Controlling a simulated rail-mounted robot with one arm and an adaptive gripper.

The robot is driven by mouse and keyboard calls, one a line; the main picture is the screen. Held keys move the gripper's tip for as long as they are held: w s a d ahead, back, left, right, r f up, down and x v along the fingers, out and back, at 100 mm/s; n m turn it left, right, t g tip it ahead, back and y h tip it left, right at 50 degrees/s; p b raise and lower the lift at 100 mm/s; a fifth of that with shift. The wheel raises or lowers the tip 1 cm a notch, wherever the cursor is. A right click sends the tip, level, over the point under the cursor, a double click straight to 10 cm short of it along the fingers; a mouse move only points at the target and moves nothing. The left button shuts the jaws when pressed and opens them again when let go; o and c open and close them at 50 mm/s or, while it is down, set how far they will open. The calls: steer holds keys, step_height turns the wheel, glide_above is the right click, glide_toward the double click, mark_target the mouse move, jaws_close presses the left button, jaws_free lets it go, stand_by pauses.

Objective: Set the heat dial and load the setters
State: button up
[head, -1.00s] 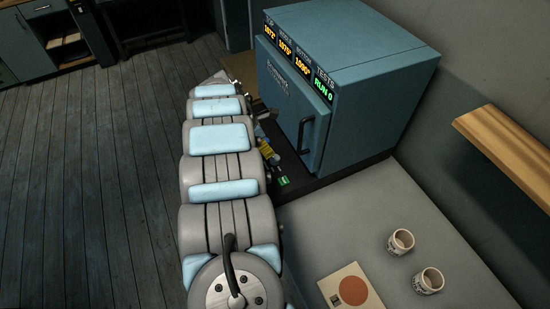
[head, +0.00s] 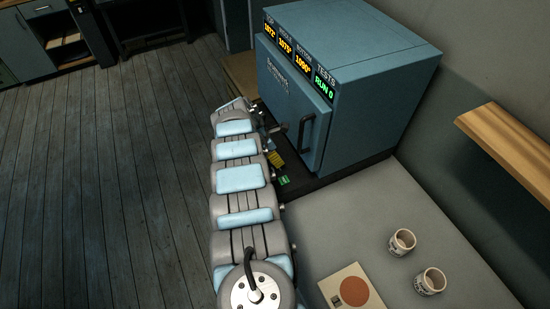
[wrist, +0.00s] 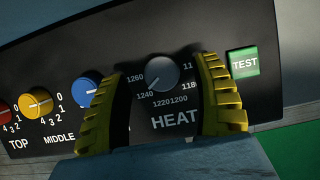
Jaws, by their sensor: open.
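The heat dial (wrist: 163,73) is a dark grey round knob above the word HEAT on a black panel, ringed by numbers such as 1240 and 1260. My gripper (wrist: 159,80) is open, its yellow ribbed fingers left and right of the dial, with visible gaps to it. The fingers cover part of the panel. A green TEST button (wrist: 244,62) is right of the right finger. The blue kiln (head: 365,75) has its door shut. Its displays (head: 302,55) show TOP, MIDDLE, BOTTOM and TESTS, the last reading RUN 0. I cannot identify any setters.
A yellow dial (wrist: 39,102) and a blue dial (wrist: 87,89) sit left of the heat dial. The door handle (head: 304,134) stands out near my arm. Two pale cups (head: 402,242) and a card with a brown disc (head: 352,288) are on the grey bench (head: 330,230).

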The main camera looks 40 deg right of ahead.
steer(key=shift+x, duration=0.8)
steer(key=shift+a, duration=0.1)
steer(key=shift+f, duration=0.1)
jaws_close()
